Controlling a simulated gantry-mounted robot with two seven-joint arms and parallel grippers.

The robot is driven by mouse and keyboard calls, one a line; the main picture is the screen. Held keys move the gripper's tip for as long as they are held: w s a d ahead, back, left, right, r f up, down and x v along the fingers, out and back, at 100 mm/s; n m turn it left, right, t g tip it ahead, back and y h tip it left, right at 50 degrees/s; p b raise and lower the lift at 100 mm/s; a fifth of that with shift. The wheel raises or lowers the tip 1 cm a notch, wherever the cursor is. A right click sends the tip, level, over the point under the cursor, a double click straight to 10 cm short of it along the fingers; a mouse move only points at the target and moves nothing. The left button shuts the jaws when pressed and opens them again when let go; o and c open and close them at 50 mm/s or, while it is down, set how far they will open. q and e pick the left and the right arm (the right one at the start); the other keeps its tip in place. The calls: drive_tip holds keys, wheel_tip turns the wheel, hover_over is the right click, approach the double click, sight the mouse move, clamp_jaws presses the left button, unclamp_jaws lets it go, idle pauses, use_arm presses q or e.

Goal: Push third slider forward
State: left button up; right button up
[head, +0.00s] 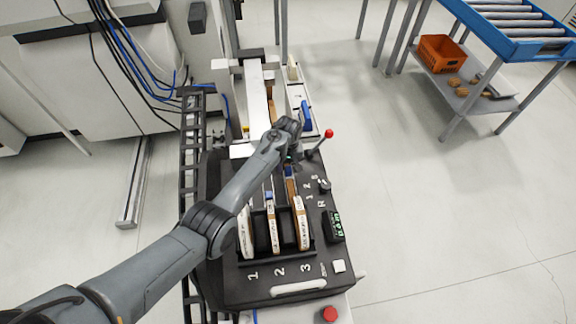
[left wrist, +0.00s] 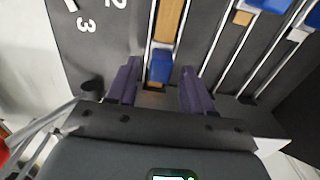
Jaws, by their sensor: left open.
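The third slider (head: 300,222) is a wood-and-white strip in the rightmost slot, above the printed 3, with a blue end block (head: 290,171) at its far end. My left gripper (head: 291,153) is over the far end of this slider; its fingers are mostly hidden there by my arm. In the left wrist view the two purple fingers (left wrist: 160,68) stand apart, one on each side of a blue end block (left wrist: 160,66), with visible gaps. The second slider (head: 272,225) has its blue end nearer the front. The first slider (head: 246,232) is partly behind my arm.
The black panel (head: 235,285) carries a white handle, a white button and a green display (head: 335,225). A red-knobbed lever (head: 329,133) stands just right of my gripper. A red button (head: 329,314) is at the front.

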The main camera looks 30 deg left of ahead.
sight(288, 168)
use_arm(q)
drive_tip(key=shift+r, duration=0.5)
wheel_tip(288, 168, up, 10)
drive_tip(key=p, duration=0.2)
idle(0.4)
